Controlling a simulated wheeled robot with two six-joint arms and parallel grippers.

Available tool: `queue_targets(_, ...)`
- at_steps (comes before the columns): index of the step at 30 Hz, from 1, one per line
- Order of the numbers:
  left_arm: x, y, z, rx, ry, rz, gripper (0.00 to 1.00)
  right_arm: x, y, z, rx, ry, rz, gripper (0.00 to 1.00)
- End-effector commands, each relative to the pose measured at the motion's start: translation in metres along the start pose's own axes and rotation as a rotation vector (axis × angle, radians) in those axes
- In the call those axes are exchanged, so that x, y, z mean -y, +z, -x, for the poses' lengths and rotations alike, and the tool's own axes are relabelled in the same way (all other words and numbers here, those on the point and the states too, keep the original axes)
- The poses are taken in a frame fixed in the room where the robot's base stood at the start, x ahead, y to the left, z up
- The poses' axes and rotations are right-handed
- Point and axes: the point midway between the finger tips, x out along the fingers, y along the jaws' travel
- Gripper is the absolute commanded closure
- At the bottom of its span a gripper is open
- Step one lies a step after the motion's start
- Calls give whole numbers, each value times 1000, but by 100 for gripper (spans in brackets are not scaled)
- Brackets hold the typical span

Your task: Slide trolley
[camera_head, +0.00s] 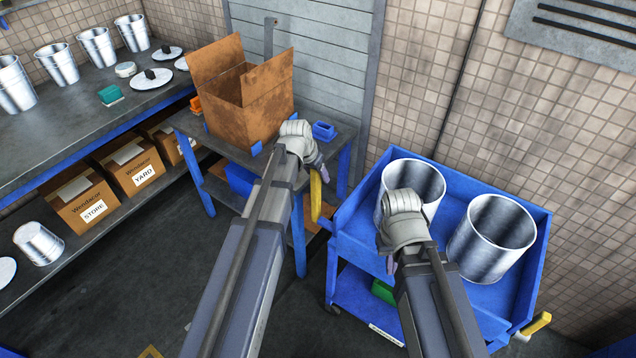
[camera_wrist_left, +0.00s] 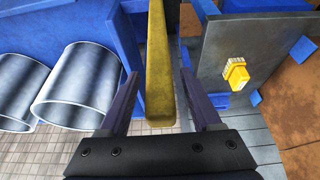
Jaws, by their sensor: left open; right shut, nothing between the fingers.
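The blue trolley (camera_head: 345,222) stands at the right by the tiled wall, with two metal pails, one (camera_head: 414,178) left and one (camera_head: 491,238) right, on its top tray. A yellow handle (camera_head: 316,196) is at its left end, and another yellow piece (camera_head: 535,325) shows at its right end. My left gripper (camera_head: 318,165) is open at the left handle. In the left wrist view, the yellow handle (camera_wrist_left: 160,70) lies between the spread fingers of the left gripper (camera_wrist_left: 160,88); contact cannot be told. My right gripper (camera_head: 389,264) is shut and empty, over the trolley's front edge.
A dark side table (camera_head: 335,118) with blue legs bears an open brown box (camera_head: 268,115), close left of the trolley. A long bench (camera_head: 60,138) with pails and lids runs along the left, with cartons below. Grey floor (camera_head: 130,285) is open at the front left.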

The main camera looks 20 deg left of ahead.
Motion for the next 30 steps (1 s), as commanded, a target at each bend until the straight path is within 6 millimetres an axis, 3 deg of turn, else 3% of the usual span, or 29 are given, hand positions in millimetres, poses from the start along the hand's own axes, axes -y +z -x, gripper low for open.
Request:
queue_targets(1, 0, 1, -13, 0, 0, 0, 35, 1, -1, -12, 0, 0, 0, 100)
queue_targets(4, 0, 1, -20, 0, 0, 0, 35, 2, -1, -19, 0, 0, 0, 100)
queue_targets(14, 0, 0, -22, 0, 0, 1, 35, 2, -1, -20, 0, 0, 0, 100)
queue_targets(30, 0, 0, -22, 0, 0, 1, 94, 2, -1, -20, 0, 0, 0, 100)
